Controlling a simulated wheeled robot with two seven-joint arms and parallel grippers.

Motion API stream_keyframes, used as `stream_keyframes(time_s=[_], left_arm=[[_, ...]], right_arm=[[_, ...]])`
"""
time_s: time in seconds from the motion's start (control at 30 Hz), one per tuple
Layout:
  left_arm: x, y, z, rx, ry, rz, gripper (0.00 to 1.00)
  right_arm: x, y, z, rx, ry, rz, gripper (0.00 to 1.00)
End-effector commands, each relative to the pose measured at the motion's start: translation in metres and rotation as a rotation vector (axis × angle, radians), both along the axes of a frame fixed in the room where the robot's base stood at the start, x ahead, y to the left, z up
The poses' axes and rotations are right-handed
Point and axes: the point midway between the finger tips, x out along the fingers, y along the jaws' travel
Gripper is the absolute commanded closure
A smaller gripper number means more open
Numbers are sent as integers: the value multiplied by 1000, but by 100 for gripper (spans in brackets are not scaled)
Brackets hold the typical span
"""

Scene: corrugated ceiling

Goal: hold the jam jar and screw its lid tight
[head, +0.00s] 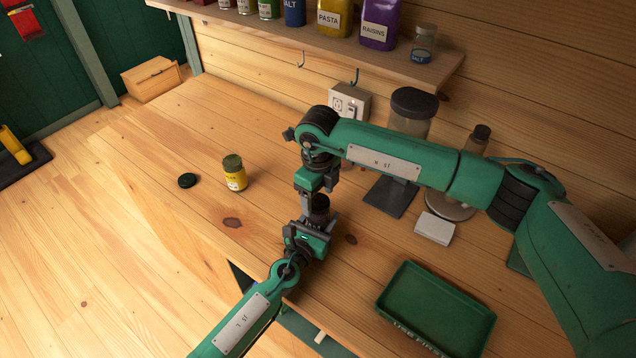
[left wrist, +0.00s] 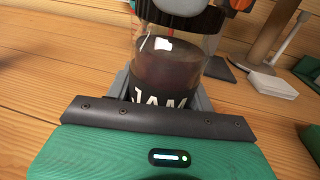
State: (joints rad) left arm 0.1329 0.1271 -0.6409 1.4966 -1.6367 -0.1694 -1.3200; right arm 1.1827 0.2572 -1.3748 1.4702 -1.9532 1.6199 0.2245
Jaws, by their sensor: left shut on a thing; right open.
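The jam jar (head: 319,206) stands upright over the wooden table, with dark contents and a black label reading JAM (left wrist: 163,98) in the left wrist view. My left gripper (head: 312,222) is shut on the jar's lower part. A dark ribbed lid (left wrist: 182,14) is at the jar's mouth, partly cut off by the top of the left wrist view; how tightly it sits cannot be told. My right gripper (head: 318,190) points down from above, open, its fingers around the lid's level. In the head view it hides most of the lid.
A yellow jar (head: 235,178) and a loose dark green lid (head: 188,181) stand to the left. A green tray (head: 480,318), a white block (head: 434,229) and a dark pad (head: 389,197) lie to the right. A large black-lidded jar (head: 413,104) stands behind my right arm.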

Motion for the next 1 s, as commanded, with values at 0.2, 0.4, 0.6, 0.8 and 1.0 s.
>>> stream_keyframes(time_s=[0.2, 0.4, 0.6, 0.8, 1.0], left_arm=[[0, 0, -1, 1, 2, -1, 100], [0, 0, -1, 1, 2, -1, 100], [0, 0, -1, 1, 2, -1, 100], [0, 0, -1, 1, 2, -1, 100], [0, 0, -1, 1, 2, 0, 100]], right_arm=[[0, 0, -8, 0, 0, 1, 32], [0, 0, -7, 0, 0, 1, 34], [0, 0, -7, 0, 0, 0, 73], [0, 0, -7, 0, 0, 0, 77], [0, 0, -7, 0, 0, 0, 26]])
